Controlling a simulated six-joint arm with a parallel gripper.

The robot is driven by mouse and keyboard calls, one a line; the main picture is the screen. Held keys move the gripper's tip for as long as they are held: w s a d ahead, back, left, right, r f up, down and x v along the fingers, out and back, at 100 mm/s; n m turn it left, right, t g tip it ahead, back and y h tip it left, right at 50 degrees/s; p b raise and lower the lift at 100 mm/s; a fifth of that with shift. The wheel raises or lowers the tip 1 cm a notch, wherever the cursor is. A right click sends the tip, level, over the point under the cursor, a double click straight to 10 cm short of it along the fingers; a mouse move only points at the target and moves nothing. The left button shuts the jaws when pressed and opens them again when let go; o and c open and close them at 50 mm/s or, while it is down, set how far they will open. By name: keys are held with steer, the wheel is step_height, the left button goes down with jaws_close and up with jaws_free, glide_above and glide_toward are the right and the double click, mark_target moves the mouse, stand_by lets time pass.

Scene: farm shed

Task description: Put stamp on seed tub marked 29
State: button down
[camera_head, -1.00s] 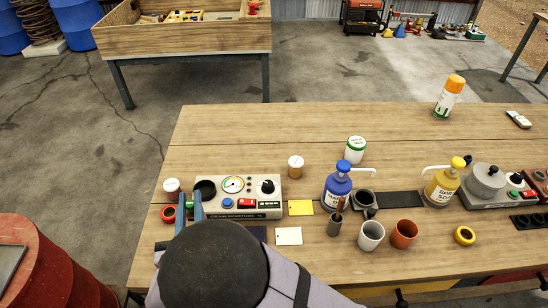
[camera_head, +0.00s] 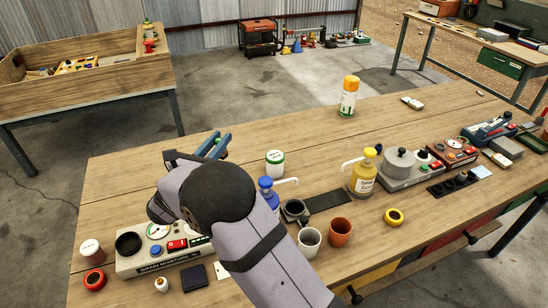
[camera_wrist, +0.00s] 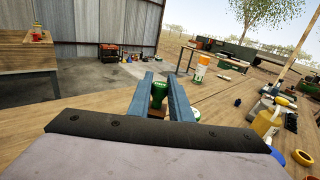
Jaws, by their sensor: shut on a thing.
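My gripper (camera_head: 218,146) is raised above the back left part of the bench, its blue fingers pointing away. In the wrist view its fingers (camera_wrist: 161,96) are shut on a small dark green thing (camera_wrist: 157,104), taken to be the stamp, mostly hidden. A white seed tub with a green-rimmed lid (camera_head: 275,163) stands to the right of the gripper in the head view. Another tub with a white lid (camera_head: 91,250) stands at the far left. I cannot read their numbers. The orange-brown tub seen earlier is hidden behind my arm.
A grain moisture meter (camera_head: 160,262), red tape roll (camera_head: 95,280) and dark pad (camera_head: 195,278) lie at front left. Blue (camera_head: 268,192) and yellow (camera_head: 362,175) pump bottles, cups (camera_head: 340,232) and a spray can (camera_head: 349,97) stand to the right. The back left bench is clear.

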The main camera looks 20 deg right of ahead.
steer(key=w+d+r+m+g+h, duration=0.1)
steer(key=d+r+m+g+h, duration=0.1)
steer(key=d, duration=0.7)
steer(key=w+d+r+m+g+h, duration=0.1)
steer(key=d+g, duration=0.1)
steer(key=d, duration=0.6)
steer(key=p, duration=0.1)
glide_above(275, 155)
steer(key=shift+s+f, duration=0.1)
steer(key=shift+f, duration=4.7)
steer(key=shift+f, duration=0.2)
steer(key=c, duration=1.6)
jaws_free()
steer(key=shift+r, duration=0.1)
steer(key=shift+r, duration=0.1)
steer(key=shift+m, duration=0.3)
steer(key=b+v, duration=0.2)
steer(key=v, duration=1)
steer(key=shift+a, duration=0.15)
